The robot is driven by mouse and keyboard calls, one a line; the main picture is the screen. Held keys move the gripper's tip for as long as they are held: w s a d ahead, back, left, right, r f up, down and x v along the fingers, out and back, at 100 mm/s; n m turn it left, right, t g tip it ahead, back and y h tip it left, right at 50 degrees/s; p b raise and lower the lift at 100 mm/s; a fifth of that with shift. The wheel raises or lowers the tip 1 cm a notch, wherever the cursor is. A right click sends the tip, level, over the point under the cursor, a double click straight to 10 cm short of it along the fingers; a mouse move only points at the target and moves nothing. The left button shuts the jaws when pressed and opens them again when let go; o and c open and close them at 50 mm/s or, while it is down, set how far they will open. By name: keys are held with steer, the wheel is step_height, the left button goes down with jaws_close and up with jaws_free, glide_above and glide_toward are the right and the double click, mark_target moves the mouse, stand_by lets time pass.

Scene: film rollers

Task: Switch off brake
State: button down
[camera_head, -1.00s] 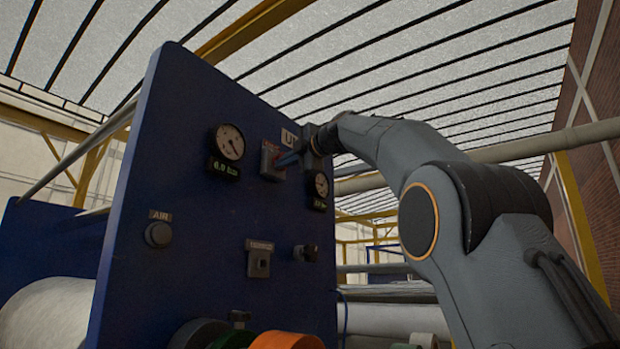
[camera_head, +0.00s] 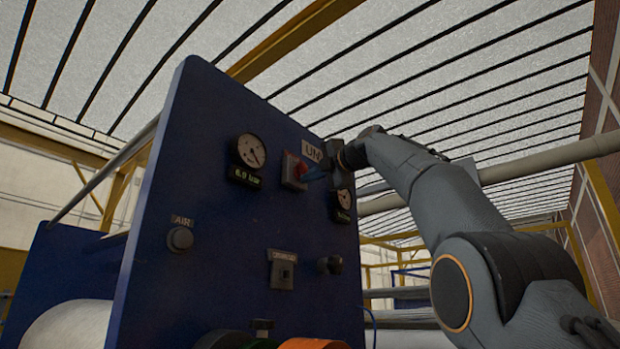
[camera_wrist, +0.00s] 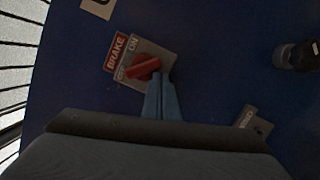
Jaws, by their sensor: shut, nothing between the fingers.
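The brake switch shows in the wrist view as a grey plate (camera_wrist: 157,50) with a red BRAKE label, OFF and ON lettering, and a red knob (camera_wrist: 143,67). The knob's bar lies nearly crosswise, its left end by the OFF lettering. In the head view the switch (camera_head: 294,170) sits high on the blue panel. My gripper (camera_wrist: 160,76) is shut and empty, its blue fingertips at the right end of the knob; I cannot tell whether they touch. It also shows in the head view (camera_head: 310,173), just right of the knob.
The blue panel (camera_head: 215,240) also carries a large gauge (camera_head: 250,151), a smaller gauge (camera_head: 343,199) close under my wrist, an AIR button (camera_head: 180,239), a lower switch (camera_head: 282,270) and a black knob (camera_head: 330,265). Rollers stand below.

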steer(key=shift+w+f, duration=0.1)
stand_by(0.6)
steer(key=shift+f, duration=0.1)
steer(key=shift+f+b, duration=0.2)
steer(key=shift+b, duration=0.3)
steer(key=s+d+f+b, duration=0.4)
steer(key=s+d+b, duration=0.1)
steer(key=s+b, duration=0.4)
steer(key=shift+s+b, duration=0.35)
steer(key=shift+b, duration=0.4)
